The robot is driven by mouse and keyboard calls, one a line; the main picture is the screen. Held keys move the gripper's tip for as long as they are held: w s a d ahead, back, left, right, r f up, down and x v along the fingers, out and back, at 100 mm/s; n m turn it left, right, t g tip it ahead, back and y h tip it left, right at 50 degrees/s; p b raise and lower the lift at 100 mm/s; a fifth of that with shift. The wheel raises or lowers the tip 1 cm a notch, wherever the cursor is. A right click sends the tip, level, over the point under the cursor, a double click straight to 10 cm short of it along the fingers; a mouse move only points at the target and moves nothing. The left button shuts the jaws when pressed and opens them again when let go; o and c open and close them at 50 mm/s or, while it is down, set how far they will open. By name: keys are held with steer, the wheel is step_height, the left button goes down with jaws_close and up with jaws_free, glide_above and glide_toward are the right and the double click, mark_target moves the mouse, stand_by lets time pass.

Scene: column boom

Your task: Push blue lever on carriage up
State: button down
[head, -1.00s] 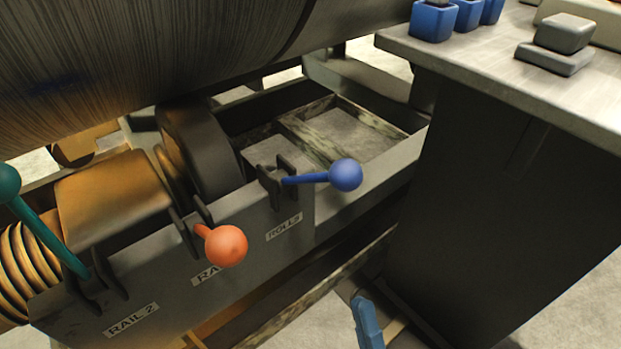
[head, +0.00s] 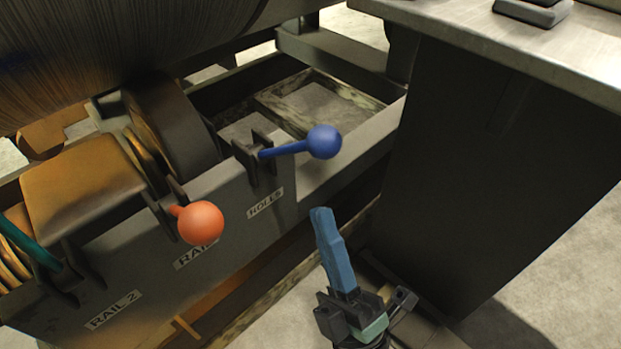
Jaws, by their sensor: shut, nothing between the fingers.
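The blue lever (head: 323,142) has a round blue ball on a short blue rod. The rod sticks out to the right from a dark bracket on the carriage (head: 225,215), nearly level and tilted slightly up toward the ball. A label, seemingly "ROLLS", is below the bracket. My gripper (head: 321,212) is at the lower middle of the head view, its blue fingers pointing up. It is shut and empty. Its fingertips appear below the blue ball, with a visible gap between them.
An orange ball lever (head: 201,222) sits left of the blue lever, and a teal lever (head: 28,243) is at the far left. A large dark roll (head: 130,45) hangs above. A dark pedestal with a grey worktop (head: 480,35) stands to the right.

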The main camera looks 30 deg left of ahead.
mark_target(301, 148)
steer(key=b+x, duration=0.1)
steer(key=x, duration=0.5)
steer(key=shift+r, duration=0.1)
steer(key=r+g+p, duration=0.1)
steer(key=p, duration=0.2)
steer(key=a+r+n+g+h+p, duration=0.1)
steer(key=p, duration=0.2)
steer(key=r+p, duration=0.1)
steer(key=p, duration=0.2)
steer(key=shift+w+a+r+n+g+p, duration=0.2)
steer(key=shift+w+r+n+g+p, duration=0.1)
steer(key=shift+r+g+p, duration=0.1)
steer(key=w+a+r+n+g+h+p, duration=0.2)
steer(key=a+r+g+h+p, duration=0.1)
steer(key=p, duration=1.7)
steer(key=a+g+h, duration=0.1)
steer(key=a+h, duration=0.1)
steer(key=a, duration=0.1)
steer(key=shift+r+p, duration=0.2)
steer(key=shift+p, duration=0.15)
steer(key=shift+w+a+r, duration=0.1)
steer(key=shift+a+r, duration=0.05)
steer(key=shift+a, duration=0.15)
